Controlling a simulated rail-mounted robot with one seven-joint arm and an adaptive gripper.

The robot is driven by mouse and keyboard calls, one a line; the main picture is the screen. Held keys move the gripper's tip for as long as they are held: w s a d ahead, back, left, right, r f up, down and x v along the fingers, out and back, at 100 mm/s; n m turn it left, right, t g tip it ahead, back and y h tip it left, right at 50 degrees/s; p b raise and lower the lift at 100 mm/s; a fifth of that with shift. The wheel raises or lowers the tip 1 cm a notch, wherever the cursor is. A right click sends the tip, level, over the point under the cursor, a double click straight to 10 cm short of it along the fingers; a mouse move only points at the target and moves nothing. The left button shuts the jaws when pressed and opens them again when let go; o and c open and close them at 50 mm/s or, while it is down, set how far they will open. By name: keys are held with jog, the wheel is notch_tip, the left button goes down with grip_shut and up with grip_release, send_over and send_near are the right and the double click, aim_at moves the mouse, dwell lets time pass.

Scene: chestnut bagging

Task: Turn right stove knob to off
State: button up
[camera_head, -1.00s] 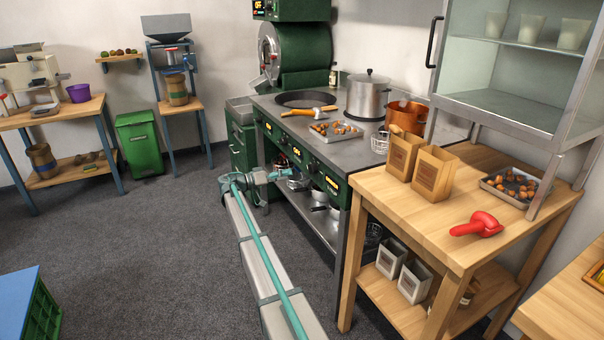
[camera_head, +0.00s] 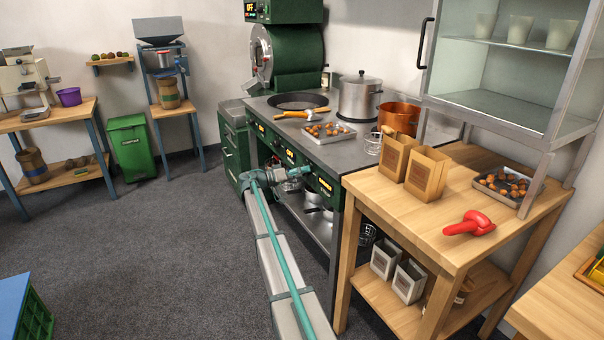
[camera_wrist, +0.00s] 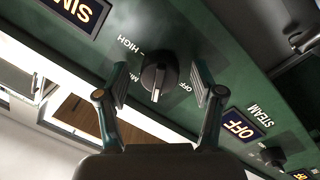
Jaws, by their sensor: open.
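A dark round stove knob (camera_wrist: 158,78) on the green stove front (camera_wrist: 160,30) sits between my gripper's fingers in the wrist view. Lettering around it reads HIGH and OFF, with part of another word on the lower left. My gripper (camera_wrist: 158,85) is open, one finger on each side of the knob, with gaps showing on both sides. In the head view, my gripper (camera_head: 308,170) is at the front of the green stove (camera_head: 283,150); the knob there is too small or hidden to tell.
Another display (camera_wrist: 242,125) reads OFF beside a second knob (camera_wrist: 273,156).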

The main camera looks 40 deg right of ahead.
jog(key=c, duration=1.1)
jog(key=shift+c, duration=0.2)
jog(key=shift+n, duration=0.3)
jog(key=n+p, duration=0.2)
jog(key=n, duration=0.3)
jog(key=shift+r+h+p, duration=0.1)
jog(key=shift+h+p, duration=0.2)
jog(key=shift+p, duration=0.1)
jog(key=n+p, duration=0.3)
jog(key=n, duration=0.3)
jog(key=shift+s+n+h, duration=0.1)
jog(key=shift+n+h, duration=0.2)
jog(key=o, duration=1.1)
